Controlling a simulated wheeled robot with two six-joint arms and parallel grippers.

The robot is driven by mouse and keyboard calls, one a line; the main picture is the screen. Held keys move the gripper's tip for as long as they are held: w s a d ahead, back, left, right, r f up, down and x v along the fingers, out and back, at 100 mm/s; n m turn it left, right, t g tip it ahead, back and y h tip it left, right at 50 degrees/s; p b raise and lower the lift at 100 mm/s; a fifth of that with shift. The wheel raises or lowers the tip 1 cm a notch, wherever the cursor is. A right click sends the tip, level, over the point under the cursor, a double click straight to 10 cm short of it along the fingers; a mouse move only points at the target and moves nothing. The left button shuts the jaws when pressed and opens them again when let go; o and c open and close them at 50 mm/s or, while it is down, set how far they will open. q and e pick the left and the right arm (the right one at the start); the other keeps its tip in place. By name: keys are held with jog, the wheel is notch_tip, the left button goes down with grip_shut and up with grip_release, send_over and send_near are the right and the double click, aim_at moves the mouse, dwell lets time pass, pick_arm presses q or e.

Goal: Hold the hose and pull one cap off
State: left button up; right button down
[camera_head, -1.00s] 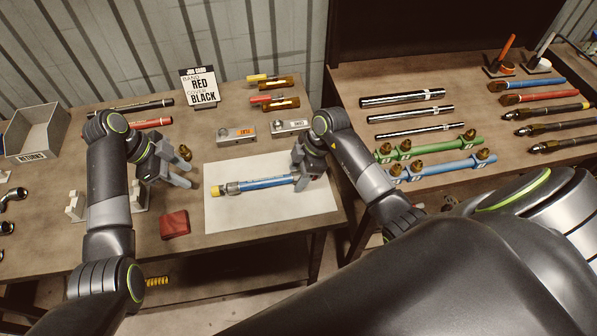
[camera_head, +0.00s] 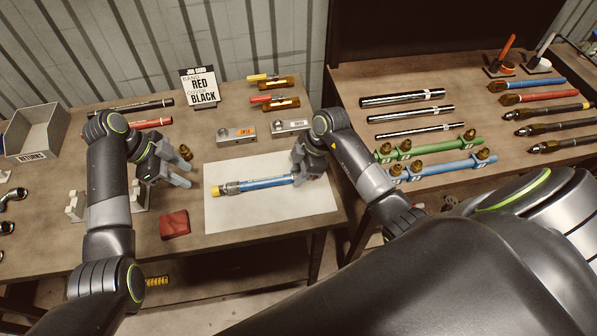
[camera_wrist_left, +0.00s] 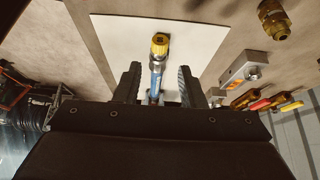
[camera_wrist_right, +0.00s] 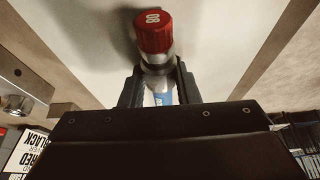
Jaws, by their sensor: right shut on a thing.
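The blue hose (camera_head: 262,184) lies along the white mat (camera_head: 232,217). A red cap marked 08 (camera_wrist_right: 154,32) sits on the other end, hidden in the head view by my right gripper. My right gripper (camera_head: 299,178) is shut on the hose at the metal fitting near the red cap. My left gripper (camera_head: 184,174) is open and empty, to the left of the yellow cap and apart from it. In the left wrist view the yellow cap (camera_wrist_left: 160,44) lines up between the open fingers.
A red block (camera_head: 174,223) lies left of the mat. A brass fitting (camera_head: 186,152) stands just behind my left gripper. Two metal blocks (camera_head: 236,134) sit behind the mat, near a job card (camera_head: 199,88) reading red and black. A grey returns bin (camera_head: 36,130) is at far left.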

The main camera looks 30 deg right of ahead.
dwell(0.3)
pick_arm(q)
jog(key=o, duration=0.3)
jog(key=shift+d, duration=0.1)
jog(key=t+y, duration=0.1)
jog(key=y, duration=0.3)
send_near(214, 188)
jog(key=f, duration=0.3)
jog(key=d+f, duration=0.1)
jog(key=f, duration=0.5)
jog(key=shift+s+d+f, duration=0.2)
jog(key=shift+f, duration=0.1)
grip_shut()
dwell(0.3)
